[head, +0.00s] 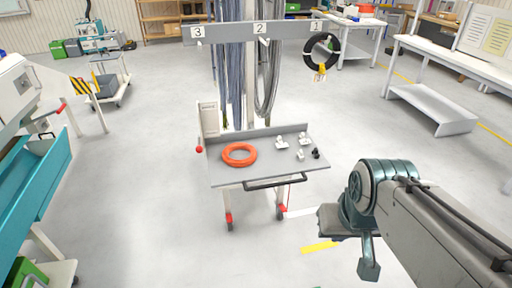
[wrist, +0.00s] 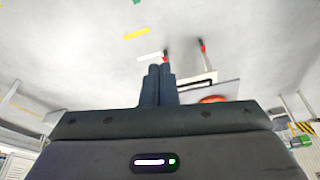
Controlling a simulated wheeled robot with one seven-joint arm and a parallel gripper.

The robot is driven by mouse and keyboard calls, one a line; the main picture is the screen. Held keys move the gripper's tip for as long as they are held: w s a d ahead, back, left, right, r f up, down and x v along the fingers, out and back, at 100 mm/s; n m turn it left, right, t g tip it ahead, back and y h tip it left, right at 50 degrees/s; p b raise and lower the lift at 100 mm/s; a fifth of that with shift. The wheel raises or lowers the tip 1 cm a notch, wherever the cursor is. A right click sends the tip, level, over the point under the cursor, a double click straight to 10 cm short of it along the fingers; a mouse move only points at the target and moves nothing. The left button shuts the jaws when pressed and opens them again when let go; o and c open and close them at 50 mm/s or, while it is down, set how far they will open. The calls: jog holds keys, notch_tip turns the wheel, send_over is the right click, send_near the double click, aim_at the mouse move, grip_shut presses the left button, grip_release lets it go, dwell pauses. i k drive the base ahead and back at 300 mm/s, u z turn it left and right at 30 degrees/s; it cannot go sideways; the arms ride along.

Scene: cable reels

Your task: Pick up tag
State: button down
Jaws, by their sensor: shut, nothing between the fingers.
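A small yellow piece that may be the tag (head: 321,70) hangs at the bottom of a black cable coil (head: 309,51) under number 1 on the rack. Small white pieces (head: 282,143) and a black piece (head: 316,153) lie on the grey cart's right side; I cannot tell whether any is a tag. My gripper (wrist: 160,70) is shut and empty, its two dark fingers together in the wrist view. In the head view my arm reaches in from the lower right, in front of and right of the cart, apart from it.
The grey cart (head: 226,174) carries an orange coil (head: 239,155) and has a dark front handle (head: 274,182). The numbered rack (head: 284,30) stands behind it with hanging grey cables (head: 229,75). A teal-sided bench (head: 40,185) stands left. Floor around the cart is mostly clear.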

aim_at(303, 142)
jog(key=z, duration=0.9)
jog(key=i, duration=2.3)
jog(key=u, duration=3.05)
